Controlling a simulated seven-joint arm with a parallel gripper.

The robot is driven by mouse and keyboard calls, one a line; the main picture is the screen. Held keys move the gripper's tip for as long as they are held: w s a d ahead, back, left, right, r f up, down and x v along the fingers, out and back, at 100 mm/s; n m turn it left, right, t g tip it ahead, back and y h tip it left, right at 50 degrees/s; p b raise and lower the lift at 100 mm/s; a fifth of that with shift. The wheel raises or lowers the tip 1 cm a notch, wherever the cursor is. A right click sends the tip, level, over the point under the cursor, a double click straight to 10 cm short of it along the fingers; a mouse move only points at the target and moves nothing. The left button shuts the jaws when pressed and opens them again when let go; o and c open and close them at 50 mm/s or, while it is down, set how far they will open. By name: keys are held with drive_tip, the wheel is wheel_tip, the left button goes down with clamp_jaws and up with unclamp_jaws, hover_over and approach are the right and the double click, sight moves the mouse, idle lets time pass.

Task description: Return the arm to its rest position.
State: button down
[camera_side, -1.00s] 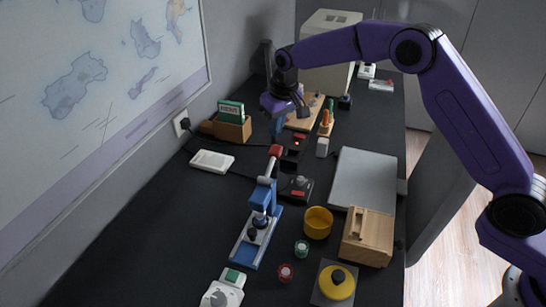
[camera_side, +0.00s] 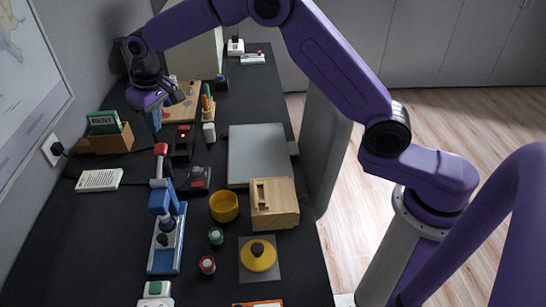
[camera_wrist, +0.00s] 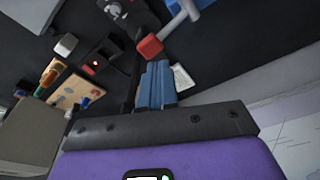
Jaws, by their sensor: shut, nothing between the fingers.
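My gripper (camera_side: 153,118) hangs above the far left part of the dark desk, near the wall side. Its two blue fingers (camera_wrist: 155,84) are together, with nothing between them. In the side view it is behind the red-topped handle of a blue lever press (camera_side: 166,235) and left of a black box with a red light (camera_side: 182,138). In the wrist view the red handle end (camera_wrist: 150,46) shows just beyond the fingertips. I cannot tell the exact height of the fingertips above the desk.
A wooden box with green cards (camera_side: 105,138) and a white keypad (camera_side: 99,180) lie left. A grey flat panel (camera_side: 255,155), wooden lidded box (camera_side: 274,215), yellow bowl (camera_side: 224,206) and yellow knobbed disc (camera_side: 257,258) stand right. A pegboard (camera_side: 180,110) is behind.

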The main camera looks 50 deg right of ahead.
drive_tip(key=s+d+r+n+g, duration=0.1)
drive_tip(key=s+d+r+n, duration=0.15)
drive_tip(key=s, duration=0.85)
drive_tip(key=s+d+r+n, duration=0.1)
drive_tip(key=s+r+n, duration=0.15)
drive_tip(key=s, duration=0.85)
drive_tip(key=s+d+f+n, duration=0.1)
drive_tip(key=s+d+n, duration=0.1)
drive_tip(key=s+d, duration=0.5)
drive_tip(key=s+d+f+n, duration=0.1)
drive_tip(key=s+d, duration=0.6)
drive_tip(key=s, duration=0.7)
drive_tip(key=shift+d+n+g, duration=0.15)
drive_tip(key=shift+n+g, duration=0.25)
drive_tip(key=shift+r, duration=0.1)
